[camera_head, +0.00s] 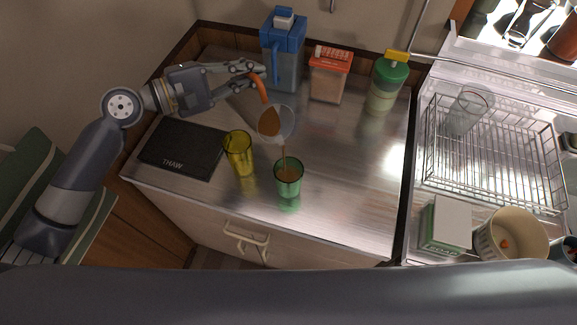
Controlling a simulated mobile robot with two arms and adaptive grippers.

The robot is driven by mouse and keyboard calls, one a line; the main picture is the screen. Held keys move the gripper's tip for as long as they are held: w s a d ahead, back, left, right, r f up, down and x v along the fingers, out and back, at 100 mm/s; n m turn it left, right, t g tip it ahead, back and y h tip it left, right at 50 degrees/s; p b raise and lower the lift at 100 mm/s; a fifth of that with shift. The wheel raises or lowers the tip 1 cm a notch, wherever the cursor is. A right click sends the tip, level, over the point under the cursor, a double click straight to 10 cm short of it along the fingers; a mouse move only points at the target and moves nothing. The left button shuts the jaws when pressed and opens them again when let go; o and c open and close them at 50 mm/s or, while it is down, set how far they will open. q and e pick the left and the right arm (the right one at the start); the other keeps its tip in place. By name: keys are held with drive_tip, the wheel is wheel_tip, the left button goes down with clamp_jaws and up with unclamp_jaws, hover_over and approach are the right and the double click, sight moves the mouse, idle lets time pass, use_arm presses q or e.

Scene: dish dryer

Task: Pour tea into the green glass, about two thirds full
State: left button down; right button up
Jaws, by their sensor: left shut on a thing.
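The green glass (289,175) stands upright on the metal counter, with brown tea (288,174) inside it. My left gripper (254,71) is shut on the orange handle of a clear pitcher (286,122) behind the glass. The pitcher is tilted, with brown tea inside. A thin stream of tea falls from it into the green glass. The exact level in the glass is hard to read. My right gripper is not in view.
A yellow glass (239,153) stands just left of the green glass. A dark mat (182,149) lies at the left. A wire rack (490,160) is at the right.

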use_arm(q)
drive_tip(key=w+n+p, duration=0.1)
drive_tip(key=n, duration=0.1)
drive_tip(key=w+a+n+p, duration=0.1)
drive_tip(key=p, duration=0.1)
drive_tip(key=shift+w+a+r+n+h, duration=0.1)
drive_tip(key=shift+w+a+n+h, duration=0.1)
drive_tip(key=shift+n+h, duration=0.15)
drive_tip(key=shift+w+a+n+g+p, duration=0.2)
drive_tip(key=shift+w+n+g+p, duration=0.1)
drive_tip(key=shift+n+p, duration=0.3)
drive_tip(key=shift+w+a+f+n+h+p, duration=0.15)
drive_tip(key=shift+w+a+f+n, duration=0.1)
drive_tip(key=shift+w+n, duration=0.2)
drive_tip(key=shift+w+a+f+n+h+p, duration=0.1)
drive_tip(key=shift+w+a+f+n+p, duration=0.1)
drive_tip(key=shift+w+n, duration=0.2)
drive_tip(key=shift+w+a+r+n+g+p, duration=0.3)
drive_tip(key=shift+w+r+n+p, duration=0.25)
drive_tip(key=shift+n+p, duration=0.35)
drive_tip(key=shift+w+a+r+n+h+p, duration=0.2)
drive_tip(key=shift+r+n+h+p, duration=0.1)
drive_tip(key=shift+n+p, duration=0.5)
drive_tip(key=shift+w+a+r+n+h+p, duration=0.15)
drive_tip(key=shift+r+n+h+p, duration=0.15)
drive_tip(key=shift+n+p, duration=0.5)
